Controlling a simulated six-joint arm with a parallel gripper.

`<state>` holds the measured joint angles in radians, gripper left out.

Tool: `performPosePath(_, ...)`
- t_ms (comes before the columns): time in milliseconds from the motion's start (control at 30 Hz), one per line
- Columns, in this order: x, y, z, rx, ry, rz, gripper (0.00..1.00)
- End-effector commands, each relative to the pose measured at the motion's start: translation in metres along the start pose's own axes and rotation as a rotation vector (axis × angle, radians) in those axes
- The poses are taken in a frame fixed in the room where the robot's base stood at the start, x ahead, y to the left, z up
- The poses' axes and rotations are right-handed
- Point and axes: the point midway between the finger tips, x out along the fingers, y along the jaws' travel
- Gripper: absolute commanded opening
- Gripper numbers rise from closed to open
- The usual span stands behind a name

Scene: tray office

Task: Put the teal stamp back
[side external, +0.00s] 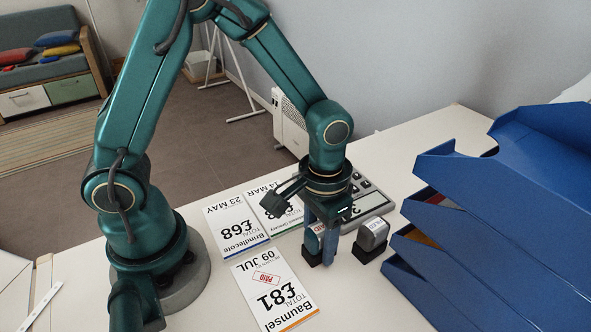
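The teal stamp (313,241) stands upright at the tray-side part of the white desk, its lower end in a black block (311,258). A label with red lettering shows on its upper part. My gripper (322,238) points straight down at the stamp, with its fingers around it; the near finger covers the stamp's right side. I cannot tell whether the fingers press on it or stand slightly apart. Whether the black block touches the desk is also unclear. The paper marked £81 (275,296) lies in front and bears a red PAID mark.
A grey stamp (373,234) on a black base stands close to the right of my gripper. Behind lies a grey calculator (372,196). Papers marked £68 (236,228) and another (272,202) lie at left. Blue stacked trays (470,190) crowd the right.

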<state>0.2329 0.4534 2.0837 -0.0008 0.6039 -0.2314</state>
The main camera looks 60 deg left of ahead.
Motion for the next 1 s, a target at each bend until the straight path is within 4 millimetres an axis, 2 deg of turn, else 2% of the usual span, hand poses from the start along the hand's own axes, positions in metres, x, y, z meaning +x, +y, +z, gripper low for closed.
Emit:
performPosePath(333, -0.001, 0.000, 0.000, 0.000, 0.000, 0.000, 0.72)
performPosePath(467, -0.006, 0.000, -0.001, 0.000, 0.004, 0.001, 0.72)
performPosePath(567, -0.019, 0.000, -0.001, 0.000, 0.006, 0.001, 0.72)
performPosePath(1000, -0.103, 0.000, -0.001, 0.000, 0.006, 0.001, 0.72)
